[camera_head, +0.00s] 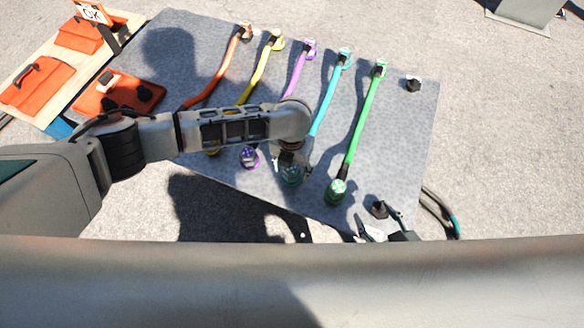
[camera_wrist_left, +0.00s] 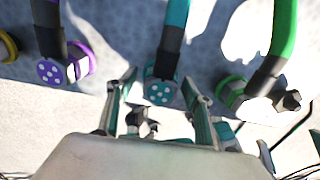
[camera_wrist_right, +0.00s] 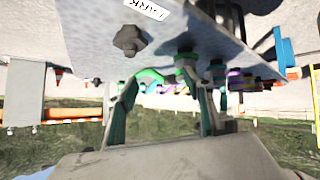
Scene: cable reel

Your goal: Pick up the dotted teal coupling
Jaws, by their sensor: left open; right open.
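The dotted teal coupling (camera_head: 291,177) is the near end of the teal cable (camera_head: 325,105) on the grey table. In the left wrist view its white-dotted face (camera_wrist_left: 159,94) shows between the two fingers of my left gripper (camera_wrist_left: 161,84). That gripper is open, with a finger on each side; I cannot tell whether either touches. In the head view my left gripper (camera_head: 289,163) partly covers the coupling. My right gripper (camera_head: 380,227) is open and empty at the table's near right edge. It also shows open in the right wrist view (camera_wrist_right: 164,92).
A dotted purple coupling (camera_wrist_left: 50,70) lies left of the teal one and a dotted green coupling (camera_head: 336,191) lies right. Orange (camera_head: 215,75) and yellow (camera_head: 255,80) cables lie farther left. Black knobs (camera_head: 379,209) (camera_head: 413,85) stand at the right. Orange cases (camera_head: 36,85) are at the left.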

